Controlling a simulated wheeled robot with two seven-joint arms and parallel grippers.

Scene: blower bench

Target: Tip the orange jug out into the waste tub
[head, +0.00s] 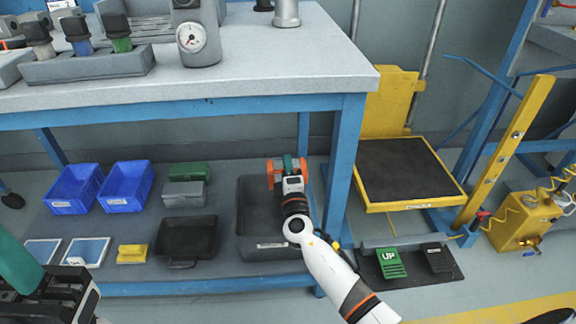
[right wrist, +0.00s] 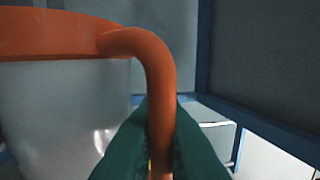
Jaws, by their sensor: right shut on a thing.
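The orange jug (head: 270,173) is partly hidden by my right gripper (head: 289,163) in the head view, over the far end of the dark grey waste tub (head: 251,240). In the right wrist view the jug has an orange rim (right wrist: 50,35), a pale grey body (right wrist: 60,115) and a curved orange handle (right wrist: 160,75). My right gripper's green fingers (right wrist: 160,145) are shut on the handle. The rim looks about level in that view; the contents cannot be seen.
The tub is on the lower shelf (head: 200,272), close to the blue bench leg (head: 345,165). Left of it are a black tray (head: 186,238), a yellow block (head: 132,252) and blue bins (head: 75,188). A yellow-framed platform (head: 410,170) stands right.

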